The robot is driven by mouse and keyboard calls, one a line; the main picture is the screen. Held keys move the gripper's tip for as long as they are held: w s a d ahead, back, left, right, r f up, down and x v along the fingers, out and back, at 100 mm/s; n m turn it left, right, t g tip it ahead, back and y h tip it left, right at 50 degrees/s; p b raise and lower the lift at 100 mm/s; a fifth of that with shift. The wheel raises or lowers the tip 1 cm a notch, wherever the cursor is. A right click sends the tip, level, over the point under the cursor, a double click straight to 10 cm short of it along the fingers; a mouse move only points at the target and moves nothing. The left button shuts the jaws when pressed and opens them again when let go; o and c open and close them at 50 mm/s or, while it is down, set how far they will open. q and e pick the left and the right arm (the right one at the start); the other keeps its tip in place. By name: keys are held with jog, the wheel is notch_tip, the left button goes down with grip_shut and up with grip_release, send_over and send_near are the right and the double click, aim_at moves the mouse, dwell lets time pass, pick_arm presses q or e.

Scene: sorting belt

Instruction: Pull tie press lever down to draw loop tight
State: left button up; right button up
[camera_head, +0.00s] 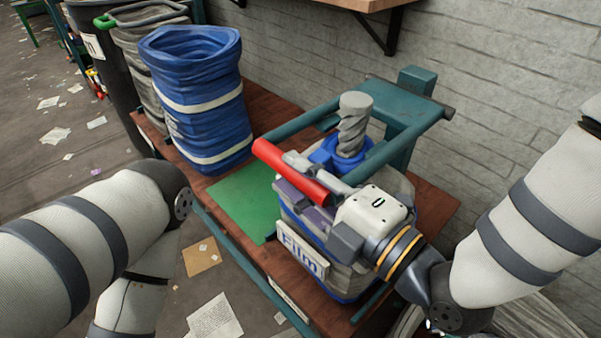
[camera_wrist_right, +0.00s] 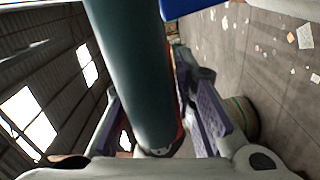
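The teal tie press (camera_head: 400,118) stands over a bundled sack (camera_head: 345,280) labelled "Film". A blue loop (camera_head: 325,156) lies around the base of the sack's twisted grey neck (camera_head: 354,125), which stands upright. The press lever has two teal side bars and a red handle (camera_head: 275,160) across the front; it is raised above the sack. My right gripper (camera_head: 304,178) is at the red handle, with fingers on both sides of it. In the right wrist view, a teal bar (camera_wrist_right: 130,70) hides much of the grip, so firm closure is unclear. My left gripper is out of view.
An open blue bag (camera_head: 200,110) stands on the brown bench left of a green mat (camera_head: 238,205). Grey bins stand behind it. A brick wall (camera_head: 500,80) closes off the right. The floor (camera_head: 60,130) at left has scattered paper.

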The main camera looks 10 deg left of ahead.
jog(key=o, duration=0.3)
jog(key=shift+s+a+f, duration=0.1)
jog(key=shift+s+f, duration=0.1)
jog(key=shift+f, duration=0.15)
jog(key=shift+o, duration=0.2)
jog(key=shift+w+r, duration=0.1)
jog(key=v, duration=0.7)
jog(key=shift+d, duration=0.2)
jog(key=shift+s, duration=0.25)
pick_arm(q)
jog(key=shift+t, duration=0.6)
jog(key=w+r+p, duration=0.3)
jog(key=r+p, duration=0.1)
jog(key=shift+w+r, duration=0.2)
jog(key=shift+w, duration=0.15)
pick_arm(e)
jog(key=v, duration=1.4)
jog(key=shift+r, duration=0.2)
